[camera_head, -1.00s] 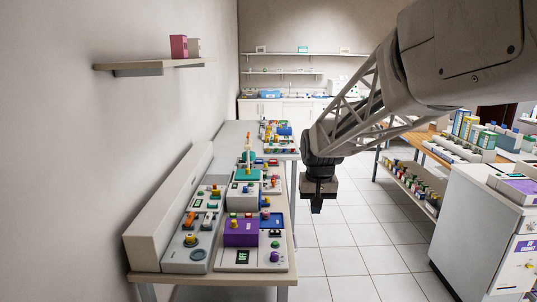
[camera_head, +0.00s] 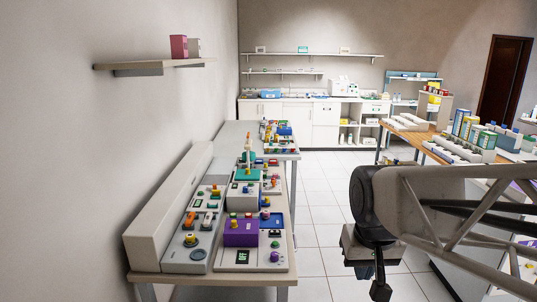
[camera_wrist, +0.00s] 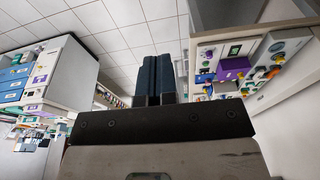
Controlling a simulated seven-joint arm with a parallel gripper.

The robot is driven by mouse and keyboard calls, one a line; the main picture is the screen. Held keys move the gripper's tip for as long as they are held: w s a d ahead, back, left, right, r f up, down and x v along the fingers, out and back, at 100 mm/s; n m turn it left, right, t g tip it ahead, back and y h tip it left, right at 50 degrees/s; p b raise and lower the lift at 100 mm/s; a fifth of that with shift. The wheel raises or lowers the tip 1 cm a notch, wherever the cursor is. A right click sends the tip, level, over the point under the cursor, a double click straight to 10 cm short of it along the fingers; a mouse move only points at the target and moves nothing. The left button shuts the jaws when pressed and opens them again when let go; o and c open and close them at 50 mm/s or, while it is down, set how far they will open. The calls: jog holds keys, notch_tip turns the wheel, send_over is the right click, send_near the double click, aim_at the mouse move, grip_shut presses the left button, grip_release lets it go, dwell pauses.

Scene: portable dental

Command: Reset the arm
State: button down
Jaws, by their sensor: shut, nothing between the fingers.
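My gripper (camera_head: 380,288) is low at the right of the head view, hanging over the tiled floor in the aisle. It points down and is clear of the long table on the left. In the wrist view its two dark fingers (camera_wrist: 160,78) are together, with nothing between them. My arm comes in from the right edge and hides part of the white cabinet there.
A long table (camera_head: 200,281) with panels of colourful knobs and a purple box (camera_head: 241,232) stands left. A wooden table (camera_head: 400,133) with boxes and bottles is at right. A wall shelf (camera_head: 155,65) is upper left. Tiled floor (camera_head: 325,220) lies open between.

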jog(key=s+f, duration=0.2)
jog(key=s, duration=0.6)
jog(key=shift+s+d+f, duration=0.25)
jog(key=shift+s+d, duration=0.15)
jog(key=shift+d, duration=0.05)
jog(key=shift+w, duration=0.1)
jog(key=w+a+r, duration=0.1)
jog(key=w+r, duration=0.1)
jog(key=w, duration=0.5)
jog(key=w+a+r, duration=0.1)
jog(key=w+r, duration=0.1)
jog(key=w, duration=0.5)
jog(key=g, duration=0.2)
send_over(271, 232)
notch_tip(271, 232, down, 16)
jog(key=shift+w+d+r, duration=0.15)
jog(key=shift+r, duration=0.05)
jog(key=shift+f, duration=0.2)
notch_tip(271, 232, down, 14)
jog(key=shift+r, duration=0.2)
